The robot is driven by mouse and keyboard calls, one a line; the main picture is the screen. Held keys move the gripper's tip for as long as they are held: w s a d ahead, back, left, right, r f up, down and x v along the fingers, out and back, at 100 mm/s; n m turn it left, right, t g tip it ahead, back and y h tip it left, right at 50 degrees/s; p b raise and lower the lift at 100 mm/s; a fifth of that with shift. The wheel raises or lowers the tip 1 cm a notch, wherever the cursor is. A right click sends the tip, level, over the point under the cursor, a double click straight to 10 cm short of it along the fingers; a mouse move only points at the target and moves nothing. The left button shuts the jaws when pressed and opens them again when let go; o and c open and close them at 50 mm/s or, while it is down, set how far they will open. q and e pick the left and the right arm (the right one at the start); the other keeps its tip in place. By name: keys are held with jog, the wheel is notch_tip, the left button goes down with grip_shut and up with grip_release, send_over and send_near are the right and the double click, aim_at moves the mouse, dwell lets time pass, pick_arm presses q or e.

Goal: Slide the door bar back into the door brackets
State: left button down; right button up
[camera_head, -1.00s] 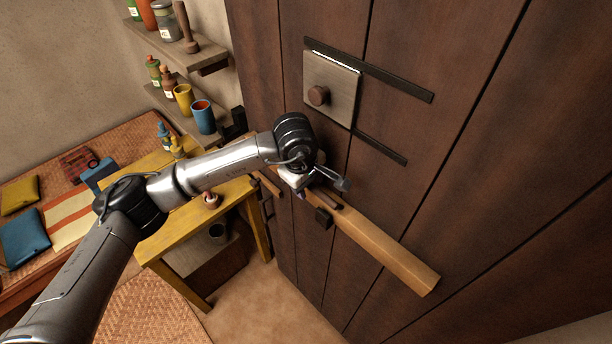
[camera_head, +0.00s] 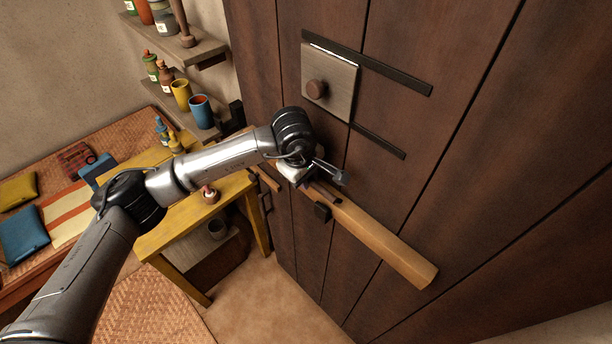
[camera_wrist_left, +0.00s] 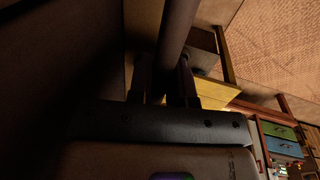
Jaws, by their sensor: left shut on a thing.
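The door bar (camera_head: 385,242) is a long light wooden beam lying slantwise along the dark plank door (camera_head: 440,150). Its near end sticks out at the lower right. A small black door bracket (camera_head: 321,212) shows at the bar's lower edge. My left gripper (camera_head: 318,182) is at the bar's upper-left part, its fingers partly hidden by the wrist. In the left wrist view the fingers (camera_wrist_left: 163,85) are closed around a dark rod-like part (camera_wrist_left: 178,35), which I take to be part of the bar. The bar's far stretch is mostly hidden behind my arm. My right gripper is out of view.
A square latch plate with a round knob (camera_head: 317,90) is on the door above the bar. A yellow table (camera_head: 190,215) stands left of the door, under my left arm. Shelves (camera_head: 195,55) with jars and cups are on the wall behind.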

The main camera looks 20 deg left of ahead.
pick_arm(q)
jog(key=c, duration=1)
grip_release()
jog(key=r, duration=0.4)
jog(key=s+r+b, duration=0.1)
jog(key=r, duration=0.3)
jog(key=s+a+r+b, duration=0.1)
jog(key=r, duration=0.2)
jog(key=shift+s+r, duration=0.1)
jog(key=shift+r, duration=0.3)
jog(key=shift+o, duration=0.2)
